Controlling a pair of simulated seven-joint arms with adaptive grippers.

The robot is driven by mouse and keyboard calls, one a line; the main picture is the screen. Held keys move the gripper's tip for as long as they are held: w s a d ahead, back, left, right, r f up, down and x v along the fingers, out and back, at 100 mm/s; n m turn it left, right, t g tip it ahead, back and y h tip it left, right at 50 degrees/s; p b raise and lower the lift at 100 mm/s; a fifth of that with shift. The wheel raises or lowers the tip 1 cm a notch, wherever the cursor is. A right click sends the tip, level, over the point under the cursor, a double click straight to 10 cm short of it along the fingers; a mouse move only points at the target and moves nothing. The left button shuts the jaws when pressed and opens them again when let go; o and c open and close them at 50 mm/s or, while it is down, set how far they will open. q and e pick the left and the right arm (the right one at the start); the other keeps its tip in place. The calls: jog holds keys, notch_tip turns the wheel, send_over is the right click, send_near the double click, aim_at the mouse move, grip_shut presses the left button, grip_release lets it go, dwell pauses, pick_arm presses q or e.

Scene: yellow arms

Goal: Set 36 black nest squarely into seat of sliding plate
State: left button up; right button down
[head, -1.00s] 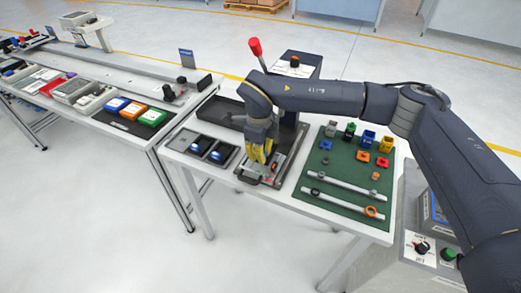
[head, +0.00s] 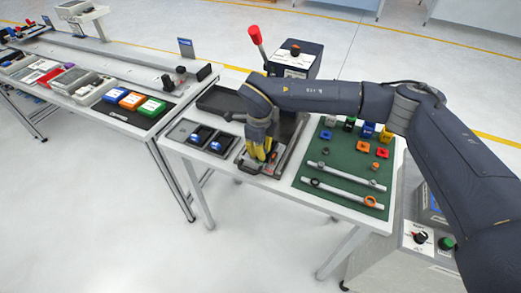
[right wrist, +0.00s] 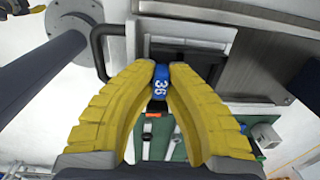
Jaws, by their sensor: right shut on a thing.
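My right gripper (head: 262,157) is over the sliding plate (head: 245,168) in the head view, fingers pointing down. In the right wrist view its yellow fingertips (right wrist: 160,84) are closed on a small blue piece marked 36 (right wrist: 160,88) in white. The piece looks blue there, not black; I cannot make out a black nest around it. The plate's seat is hidden by the fingers in the head view, so I cannot tell whether the piece touches it. The plate's dark handle (right wrist: 97,52) shows in the right wrist view. My left gripper is not in view.
A green mat (head: 335,178) to the right holds coloured blocks, rings and two pale rods (head: 345,172). A tray with blue-and-white pieces (head: 186,132) lies left of the plate. A press with a red-knobbed lever (head: 254,36) stands behind. A second table (head: 108,118) is farther left.

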jog(key=shift+f, duration=0.4)
dwell(0.7)
jog(key=c, duration=1.5)
grip_release()
jog(key=shift+f, duration=0.1)
jog(key=shift+o, duration=0.2)
jog(key=shift+s, duration=0.1)
jog(key=shift+s+f, duration=0.1)
jog(key=shift+s, duration=0.05)
notch_tip(320, 180, up, 12)
jog(key=shift+r, duration=0.2)
